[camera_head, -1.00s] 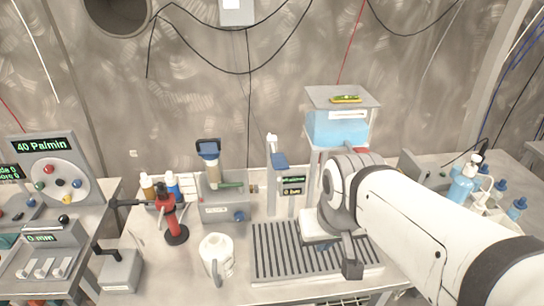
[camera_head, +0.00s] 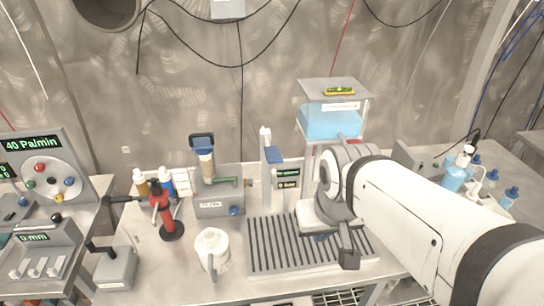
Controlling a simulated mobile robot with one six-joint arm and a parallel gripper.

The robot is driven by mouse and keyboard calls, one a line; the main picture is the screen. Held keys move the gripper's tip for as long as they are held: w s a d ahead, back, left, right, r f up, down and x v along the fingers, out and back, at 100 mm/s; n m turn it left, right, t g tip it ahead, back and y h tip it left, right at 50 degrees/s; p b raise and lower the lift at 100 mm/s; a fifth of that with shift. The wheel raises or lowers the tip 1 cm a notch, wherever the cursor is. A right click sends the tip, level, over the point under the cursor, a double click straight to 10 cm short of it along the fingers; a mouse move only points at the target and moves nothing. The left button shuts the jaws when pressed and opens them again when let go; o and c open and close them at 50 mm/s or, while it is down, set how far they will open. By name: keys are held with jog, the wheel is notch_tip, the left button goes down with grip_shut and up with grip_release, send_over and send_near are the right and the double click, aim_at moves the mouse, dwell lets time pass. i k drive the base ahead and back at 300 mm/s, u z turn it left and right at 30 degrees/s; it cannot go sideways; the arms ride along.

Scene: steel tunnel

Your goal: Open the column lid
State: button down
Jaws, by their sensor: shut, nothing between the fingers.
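The column (camera_head: 206,166) is a short upright cylinder with brownish contents, standing on a grey box-shaped unit (camera_head: 220,204) left of centre on the bench. Its dark blue lid (camera_head: 202,141) sits on top and looks closed. My gripper (camera_head: 321,236) is right of the column and lower in the picture, above the ribbed drip tray, clear of the lid.
A dispenser with a blue cap (camera_head: 274,155) stands between the column and my arm. A blue liquid tank (camera_head: 331,123) stands behind my wrist. Bottles (camera_head: 453,176) stand at right.

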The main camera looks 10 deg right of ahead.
aim_at(203, 144)
jog(key=k, duration=1.25)
jog(key=u, duration=0.55)
jog(key=i, duration=1.5)
jog(key=z, duration=0.2)
